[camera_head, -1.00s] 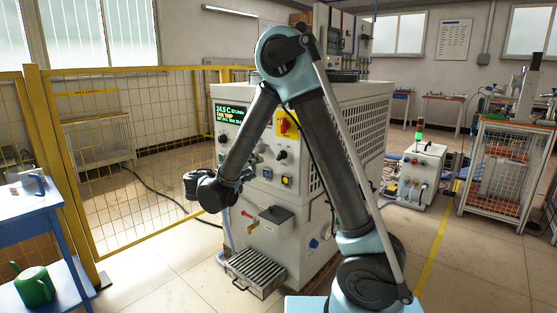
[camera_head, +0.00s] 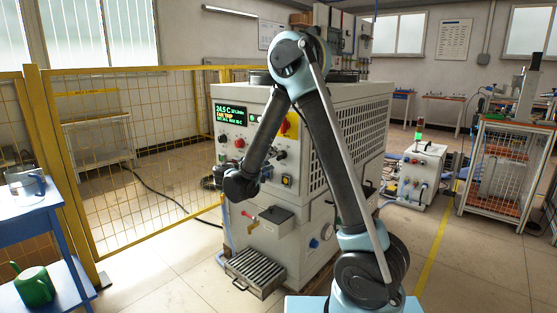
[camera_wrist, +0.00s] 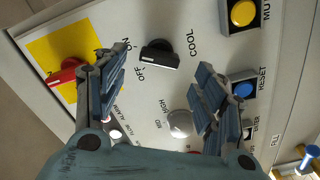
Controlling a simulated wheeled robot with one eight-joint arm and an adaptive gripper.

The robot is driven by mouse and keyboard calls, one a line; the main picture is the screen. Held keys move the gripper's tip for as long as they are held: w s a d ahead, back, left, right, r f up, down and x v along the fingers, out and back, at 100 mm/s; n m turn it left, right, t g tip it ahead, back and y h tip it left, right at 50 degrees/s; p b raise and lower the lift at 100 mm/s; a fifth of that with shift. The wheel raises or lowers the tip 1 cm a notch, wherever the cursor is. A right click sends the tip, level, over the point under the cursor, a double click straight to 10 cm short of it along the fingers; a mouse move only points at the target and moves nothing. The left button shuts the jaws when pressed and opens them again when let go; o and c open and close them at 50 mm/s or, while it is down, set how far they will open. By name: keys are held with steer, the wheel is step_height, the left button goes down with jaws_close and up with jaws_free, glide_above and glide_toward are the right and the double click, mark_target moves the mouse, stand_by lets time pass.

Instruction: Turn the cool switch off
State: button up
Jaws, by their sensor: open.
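The cool switch is a black rotary knob (camera_wrist: 160,54) on the pale panel in the wrist view, beside the printed words COOL, ON and OFF. Its bar lies roughly across the picture; I cannot tell for sure which mark it points to. My gripper (camera_wrist: 162,78) is open, with one blue-grey finger to the left and one to the right, just below the knob in the picture. The knob appears beyond the fingertips, and I see no contact. In the head view my wrist is close to the machine's front (camera_head: 272,188) and mostly hides the gripper.
A red knob on a yellow plate (camera_wrist: 65,75) is left of the fingers. A grey knob (camera_wrist: 179,123) sits between them, lower down. A blue RESET button (camera_wrist: 244,90) is close to the right finger. A yellow MUTE button (camera_wrist: 243,13) is at the upper right.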

steer(key=shift+x, duration=2.3)
steer(key=c, duration=1.1)
steer(key=shift+o, duration=0.2)
steer(key=shift+d, duration=0.15)
